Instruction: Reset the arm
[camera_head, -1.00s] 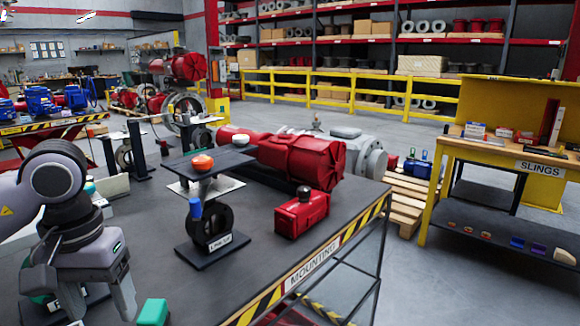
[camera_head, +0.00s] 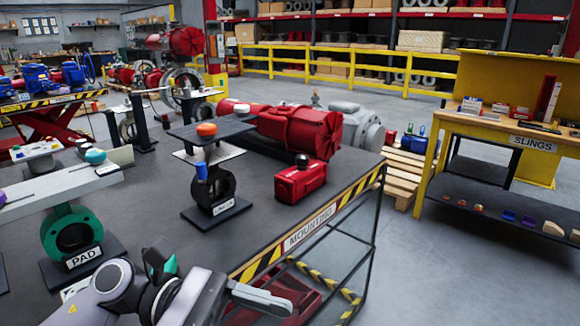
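My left gripper (camera_head: 255,297) is low at the bottom of the head view, in front of the table's near edge. Its arm comes in from the lower left. A pale finger points right. The other finger is not clear, so I cannot tell its opening. I see nothing held. My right gripper is out of view.
The dark mounting table (camera_head: 160,215) has a striped front edge. A green valve (camera_head: 76,230) labelled PAD stands at left under a pale plate (camera_head: 50,190). A large red actuator (camera_head: 300,132) lies behind. A yellow slings bench (camera_head: 540,143) stands right.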

